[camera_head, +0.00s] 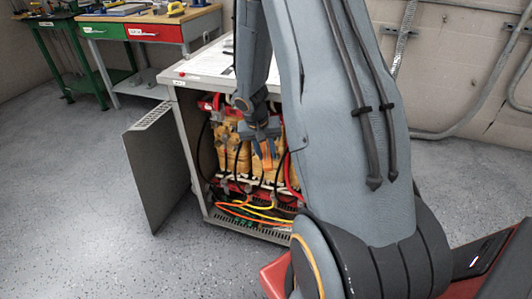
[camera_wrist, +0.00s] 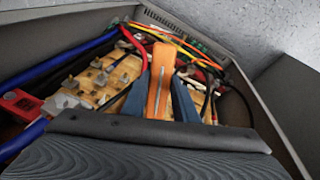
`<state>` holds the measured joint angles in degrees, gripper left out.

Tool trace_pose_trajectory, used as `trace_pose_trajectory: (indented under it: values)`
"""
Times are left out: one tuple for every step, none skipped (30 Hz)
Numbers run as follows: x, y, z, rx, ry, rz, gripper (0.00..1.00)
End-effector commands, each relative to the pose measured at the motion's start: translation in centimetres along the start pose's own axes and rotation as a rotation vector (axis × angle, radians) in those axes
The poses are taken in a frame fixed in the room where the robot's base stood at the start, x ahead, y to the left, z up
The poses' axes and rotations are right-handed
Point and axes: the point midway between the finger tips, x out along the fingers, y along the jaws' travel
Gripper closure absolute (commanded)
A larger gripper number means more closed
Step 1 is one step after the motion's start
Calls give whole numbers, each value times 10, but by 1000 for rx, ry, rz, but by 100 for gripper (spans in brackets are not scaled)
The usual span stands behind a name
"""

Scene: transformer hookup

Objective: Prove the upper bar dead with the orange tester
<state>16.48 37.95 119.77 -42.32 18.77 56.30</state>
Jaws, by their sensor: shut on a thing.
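My gripper (camera_head: 265,140) is inside the open front of the transformer cabinet (camera_head: 183,125). It is shut on the orange tester (camera_head: 267,155). In the wrist view the tester (camera_wrist: 158,85) stands between the two blue-grey fingers (camera_wrist: 160,98), its far end pointing away from my wrist. Tan blocks with metal terminals (camera_wrist: 105,78) lie beyond and to the left of it. I cannot pick out the upper bar for certain; my gripper and arm hide part of the cabinet's upper interior. Whether the tester's tip touches anything cannot be told.
The cabinet door (camera_head: 158,165) is swung open to the left. Black, red, orange and yellow cables (camera_head: 245,208) run through the lower cabinet. A blue cable (camera_wrist: 75,62) and a red part (camera_wrist: 18,105) are at the left in the wrist view. A workbench (camera_head: 150,20) stands behind.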

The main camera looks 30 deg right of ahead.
Motion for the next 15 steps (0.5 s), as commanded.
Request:
trace_pose_trajectory:
  values:
    - [0,0,-1,1,2,-1,96]
    - [0,0,-1,1,2,-1,96]
    - [0,0,-1,1,2,-1,96]
    - [0,0,-1,1,2,-1,96]
    - [0,0,-1,1,2,-1,96]
    - [0,0,0,1,2,-1,96]
    - [-1,-1,1,0,2,-1,96]
    - [-1,-2,2,0,3,-1,96]
    - [-1,-3,4,-1,3,-1,96]
    - [-2,-4,6,-1,4,-1,96]
    - [-2,-4,8,-2,3,-1,96]
    - [-2,-5,11,-2,2,-1,96]
    - [-3,-6,13,-2,3,-1,96]
    - [-4,-7,15,-1,3,-1,96]
    - [-4,-8,18,-2,3,-1,96]
